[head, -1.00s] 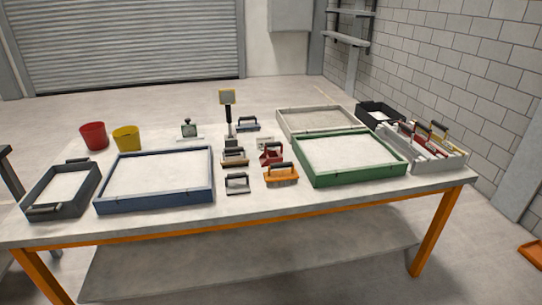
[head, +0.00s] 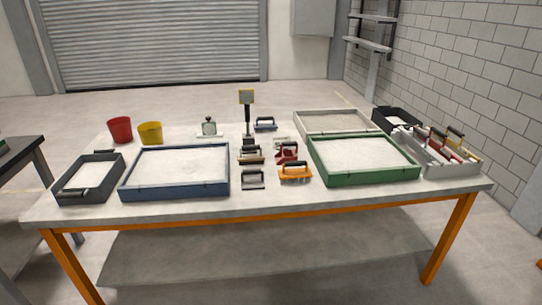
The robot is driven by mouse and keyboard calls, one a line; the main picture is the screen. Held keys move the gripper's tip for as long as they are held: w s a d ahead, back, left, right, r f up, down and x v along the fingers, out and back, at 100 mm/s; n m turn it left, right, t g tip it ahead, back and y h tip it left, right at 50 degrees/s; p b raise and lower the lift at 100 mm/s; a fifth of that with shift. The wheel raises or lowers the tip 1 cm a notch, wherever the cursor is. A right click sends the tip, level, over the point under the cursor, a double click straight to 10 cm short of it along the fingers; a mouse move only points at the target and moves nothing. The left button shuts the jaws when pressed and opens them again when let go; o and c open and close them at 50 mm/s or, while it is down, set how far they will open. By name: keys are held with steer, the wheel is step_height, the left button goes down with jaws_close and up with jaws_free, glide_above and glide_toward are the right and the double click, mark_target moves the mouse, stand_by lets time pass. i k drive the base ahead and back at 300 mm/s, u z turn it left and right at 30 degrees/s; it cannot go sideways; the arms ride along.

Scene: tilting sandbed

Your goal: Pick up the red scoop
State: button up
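A red scoop (head: 285,154) with a dark handle lies near the middle of the table (head: 270,203). It sits just behind an orange tool with a black handle (head: 295,173) and left of the green-framed sand tray (head: 368,180). The orange tool partly overlaps it in the head view. Its fine shape is too small to tell. My gripper is not in the head view.
A blue-framed tray (head: 175,191) stands left, with a dark tray (head: 88,181) beyond it. A red bucket (head: 120,130) and a yellow bucket (head: 150,133) stand behind. Several grey tools sit left of the scoop. A grey tool caddy (head: 437,158) stands right.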

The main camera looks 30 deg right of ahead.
mark_target(288, 155)
steer(key=z, duration=0.9)
steer(key=k, duration=0.1)
steer(key=u, duration=2.25)
steer(key=k, duration=0.25)
steer(key=u, duration=2.45)
steer(key=k, duration=2.3)
steer(key=z, duration=0.5)
